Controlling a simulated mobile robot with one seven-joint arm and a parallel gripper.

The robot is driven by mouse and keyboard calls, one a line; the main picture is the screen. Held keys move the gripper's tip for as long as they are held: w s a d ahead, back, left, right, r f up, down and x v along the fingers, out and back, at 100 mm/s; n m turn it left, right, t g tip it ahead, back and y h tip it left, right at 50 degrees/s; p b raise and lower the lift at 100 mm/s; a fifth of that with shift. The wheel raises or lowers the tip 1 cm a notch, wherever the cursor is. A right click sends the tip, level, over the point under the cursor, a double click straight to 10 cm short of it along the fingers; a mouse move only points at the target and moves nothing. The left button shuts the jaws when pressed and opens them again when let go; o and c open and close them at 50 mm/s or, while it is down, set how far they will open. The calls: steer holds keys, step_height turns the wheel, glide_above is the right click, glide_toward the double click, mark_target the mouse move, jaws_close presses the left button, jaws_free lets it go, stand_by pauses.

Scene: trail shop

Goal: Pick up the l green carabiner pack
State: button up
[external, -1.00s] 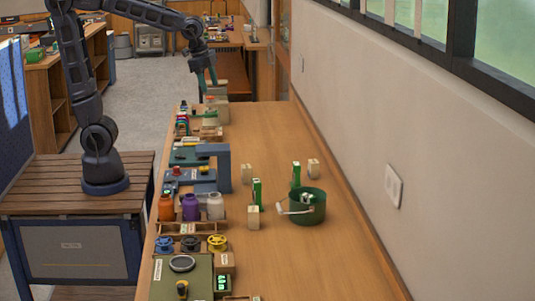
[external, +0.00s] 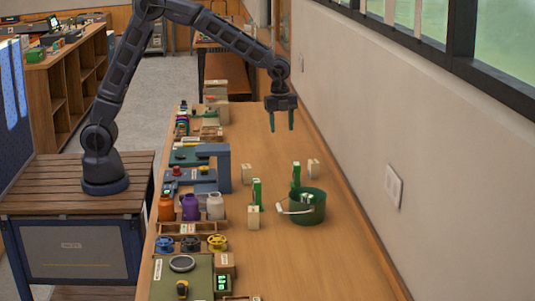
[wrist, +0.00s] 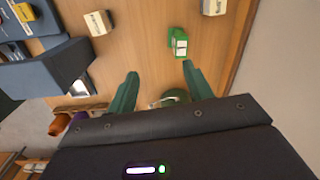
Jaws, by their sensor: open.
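One green carabiner pack (external: 257,190) stands upright on the bench, left of the green bucket. A second green pack (external: 296,172) stands behind the bucket. In the wrist view one green pack with a white label (wrist: 178,43) shows above and right of my fingertips; the other is not visible there. My gripper (external: 281,124) is open and empty, pointing down, high over the bench beyond the packs. Its two green fingers also frame the wrist view (wrist: 160,72).
The green bucket (external: 315,215) with a white handle holds green-and-white items. Cream boxes (external: 246,171) (external: 313,168) (external: 253,217) stand around the packs. A blue-grey stand (external: 222,168) and bottles (external: 190,207) line the left side. The wall bounds the right; the far bench is clear.

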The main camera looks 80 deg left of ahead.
steer(key=m, duration=0.2)
glide_above(297, 163)
steer(key=shift+g, duration=0.3)
steer(key=f, duration=0.6)
steer(key=shift+s+d+f, duration=0.2)
steer(key=shift+s+f, duration=0.15)
steer(key=shift+w+f, duration=0.2)
steer(key=shift+f, duration=5.25)
jaws_close()
steer(key=shift+r, duration=0.2)
